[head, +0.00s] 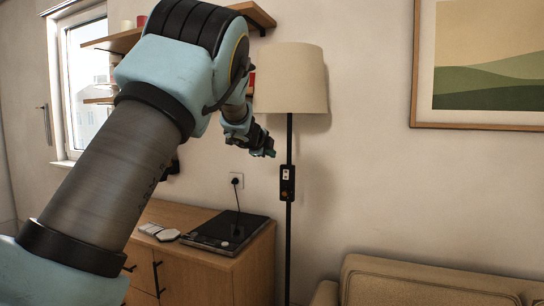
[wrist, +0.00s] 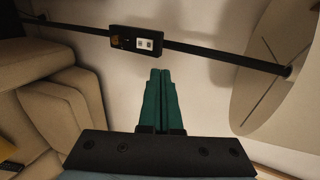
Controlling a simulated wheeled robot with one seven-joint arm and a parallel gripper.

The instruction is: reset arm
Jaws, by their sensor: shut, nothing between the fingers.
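My gripper (head: 264,152) is at the end of my raised arm, left of the floor lamp's pole in the head view. In the wrist view my gripper (wrist: 160,74) has its two green fingers pressed together with nothing between them. The fingertips point toward the lamp's dark pole and its switch box (wrist: 143,42). They look close to it in the picture, with a small gap; the true distance is hard to tell.
The floor lamp (head: 292,78) stands against the wall. A wooden cabinet (head: 190,275) carries a black hob (head: 228,232). A beige sofa (head: 430,285) is at the lower right. A framed picture (head: 480,65) hangs above it. Wall shelves (head: 255,14) are behind my arm.

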